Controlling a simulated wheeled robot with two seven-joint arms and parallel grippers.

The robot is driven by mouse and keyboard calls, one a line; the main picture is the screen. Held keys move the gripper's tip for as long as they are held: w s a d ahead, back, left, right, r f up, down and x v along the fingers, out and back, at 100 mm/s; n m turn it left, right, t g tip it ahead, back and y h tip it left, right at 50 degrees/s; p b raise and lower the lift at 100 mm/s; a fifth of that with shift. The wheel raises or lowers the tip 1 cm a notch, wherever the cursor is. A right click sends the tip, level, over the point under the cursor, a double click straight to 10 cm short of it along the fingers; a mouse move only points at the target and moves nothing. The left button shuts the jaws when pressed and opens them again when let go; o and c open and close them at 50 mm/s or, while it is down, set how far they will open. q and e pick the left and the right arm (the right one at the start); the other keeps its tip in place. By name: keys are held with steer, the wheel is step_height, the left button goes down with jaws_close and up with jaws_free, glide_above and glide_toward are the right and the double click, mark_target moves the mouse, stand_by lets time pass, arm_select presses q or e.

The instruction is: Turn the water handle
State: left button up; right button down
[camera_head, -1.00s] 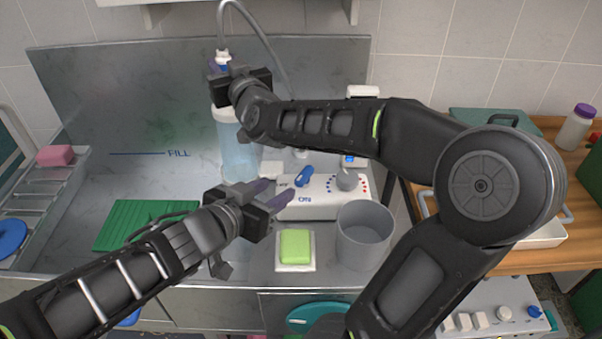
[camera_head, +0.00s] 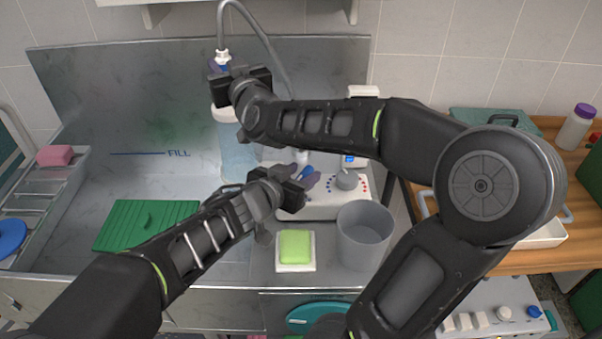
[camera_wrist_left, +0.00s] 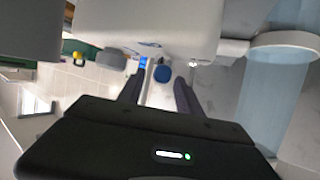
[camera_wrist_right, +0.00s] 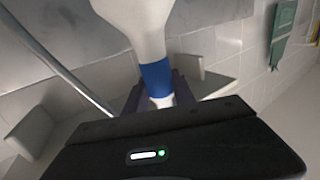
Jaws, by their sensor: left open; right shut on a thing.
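The blue water handle (camera_head: 306,172) sits on the white control box (camera_head: 325,209) at the back of the counter. My left gripper (camera_head: 304,177) is open, with its purple fingers at the handle. In the left wrist view the round blue handle (camera_wrist_left: 162,74) shows between the fingertips; I cannot tell whether they touch it. My right gripper (camera_head: 220,68) is shut on the white hose spout (camera_head: 223,57) above a clear cylinder (camera_head: 236,150). The spout's blue ring (camera_wrist_right: 156,78) shows between its fingers in the right wrist view.
A grey knob (camera_head: 346,180) is beside the handle. A grey cup (camera_head: 365,245) and a green sponge (camera_head: 295,246) on a white dish stand in front of the box. A green board (camera_head: 140,224) lies left. My right arm crosses the right side.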

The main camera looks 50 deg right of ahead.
arm_select(q)
steer(key=shift+c, duration=0.4)
jaws_close()
